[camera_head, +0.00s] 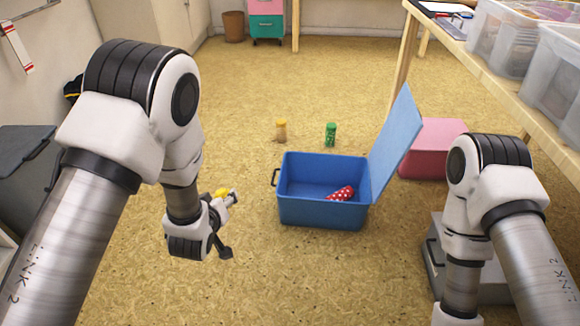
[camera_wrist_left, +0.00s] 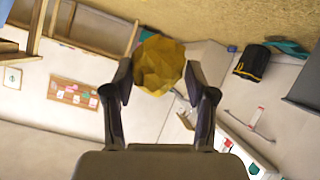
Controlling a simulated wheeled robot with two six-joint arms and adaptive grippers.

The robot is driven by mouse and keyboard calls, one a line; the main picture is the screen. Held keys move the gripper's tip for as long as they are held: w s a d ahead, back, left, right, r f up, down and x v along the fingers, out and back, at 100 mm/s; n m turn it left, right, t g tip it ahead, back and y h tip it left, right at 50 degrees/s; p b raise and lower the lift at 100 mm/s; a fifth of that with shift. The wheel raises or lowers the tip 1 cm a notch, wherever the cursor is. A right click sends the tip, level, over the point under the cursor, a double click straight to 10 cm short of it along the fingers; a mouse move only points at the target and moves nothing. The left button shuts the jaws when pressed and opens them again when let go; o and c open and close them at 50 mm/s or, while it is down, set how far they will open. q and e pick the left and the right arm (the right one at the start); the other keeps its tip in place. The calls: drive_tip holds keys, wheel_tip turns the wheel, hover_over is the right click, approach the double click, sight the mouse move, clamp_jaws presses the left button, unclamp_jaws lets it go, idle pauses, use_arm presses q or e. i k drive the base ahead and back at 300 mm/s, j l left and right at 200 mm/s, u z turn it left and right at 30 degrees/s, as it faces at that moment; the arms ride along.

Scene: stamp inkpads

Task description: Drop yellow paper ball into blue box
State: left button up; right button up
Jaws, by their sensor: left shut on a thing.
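The yellow paper ball (camera_wrist_left: 158,65) is crumpled and sits between the fingertips of my left gripper (camera_wrist_left: 160,85) in the left wrist view. In the head view my left gripper (camera_head: 229,222) is left of the blue box, apart from it, and the ball (camera_head: 221,192) shows partly behind it. The blue box (camera_head: 322,214) stands on the floor with its lid (camera_head: 397,140) open to the right. A red cloth-like thing with white dots (camera_head: 340,194) lies inside it. My right gripper is out of view; only the right arm shows.
A yellow-capped jar (camera_head: 281,131) and a green can (camera_head: 331,134) stand behind the box. A pink box (camera_head: 432,148) is behind the lid. A grey box (camera_head: 438,262) is at the right, partly hidden by my right arm. A wooden table (camera_head: 480,75) runs along the right.

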sight(318, 191)
drive_tip(key=i+j+z, duration=0.2)
drive_tip(key=j+z, duration=0.55)
drive_tip(key=j, duration=0.25)
drive_tip(key=i+j+z, duration=0.1)
drive_tip(key=j+z, duration=0.3)
drive_tip(key=j, duration=0.15)
drive_tip(key=i+z, duration=0.25)
drive_tip(key=i+l+z, duration=0.1)
drive_tip(key=i+z, duration=0.15)
